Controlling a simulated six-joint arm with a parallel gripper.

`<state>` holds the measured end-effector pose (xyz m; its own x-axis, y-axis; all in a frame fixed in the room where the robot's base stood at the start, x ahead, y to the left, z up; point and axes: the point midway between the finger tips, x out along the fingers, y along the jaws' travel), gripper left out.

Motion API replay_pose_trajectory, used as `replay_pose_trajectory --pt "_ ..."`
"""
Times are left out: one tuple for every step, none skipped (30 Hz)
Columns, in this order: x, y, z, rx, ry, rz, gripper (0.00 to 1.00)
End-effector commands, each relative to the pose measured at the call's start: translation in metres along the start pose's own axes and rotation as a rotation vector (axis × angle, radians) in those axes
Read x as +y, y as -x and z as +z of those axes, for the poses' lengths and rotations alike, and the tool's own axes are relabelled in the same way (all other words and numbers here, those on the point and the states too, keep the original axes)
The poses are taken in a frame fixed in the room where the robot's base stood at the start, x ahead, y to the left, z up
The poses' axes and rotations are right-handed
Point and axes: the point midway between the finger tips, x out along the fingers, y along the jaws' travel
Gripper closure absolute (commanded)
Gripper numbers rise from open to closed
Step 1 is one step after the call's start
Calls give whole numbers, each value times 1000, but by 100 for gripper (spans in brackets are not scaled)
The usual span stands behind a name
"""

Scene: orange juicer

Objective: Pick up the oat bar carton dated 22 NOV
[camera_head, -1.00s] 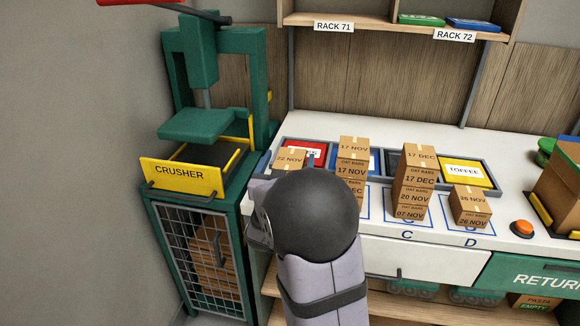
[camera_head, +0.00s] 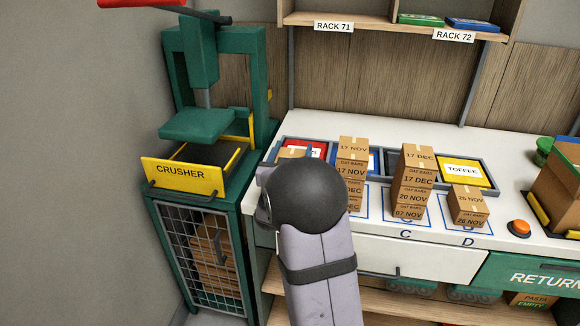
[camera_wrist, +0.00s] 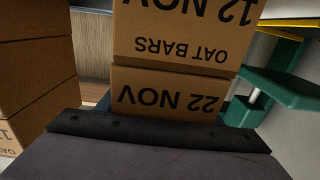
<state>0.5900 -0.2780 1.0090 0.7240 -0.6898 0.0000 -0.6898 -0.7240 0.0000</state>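An oat bar carton reading 22 NOV (camera_wrist: 168,98) fills the lower middle of the wrist view, just beyond the dark edge of my gripper. A brown face marked OAT BARS (camera_wrist: 180,45) adjoins it above; its date is cut off by the frame edge. In the head view a small part of a carton (camera_head: 291,152) shows behind my arm at the left. My gripper is hidden behind my dark round wrist there. Contact with the carton cannot be told.
A stack topped by a 17 NOV carton (camera_head: 352,147) stands close right of my arm. A 17 DEC stack (camera_head: 417,160) and a shorter 26 NOV stack (camera_head: 468,198) stand farther right. The green crusher (camera_head: 195,125) with its yellow drawer (camera_head: 180,178) is at left.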

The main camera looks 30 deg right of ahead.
Motion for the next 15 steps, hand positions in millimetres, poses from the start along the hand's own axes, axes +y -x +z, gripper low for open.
replay_pose_trajectory --pt "0 0 0 0 0 0 53" --pt "0 0 0 0 0 0 60" --pt "0 0 0 0 0 0 69" --pt "0 0 0 0 0 0 69" --pt "0 0 -1 2 0 0 69" --pt "0 0 -1 2 0 0 69" --pt "0 0 -1 2 0 0 69" --pt "0 0 -1 2 0 0 69" --pt "0 0 -1 2 0 0 69" --pt "0 0 -1 2 0 0 69" --pt "0 0 -2 3 -1 0 69" --pt "0 0 -3 3 -1 0 69" --pt "0 0 -5 4 -1 0 69" --pt "0 0 -7 4 -1 0 69" --pt "0 0 -10 5 -2 0 69"
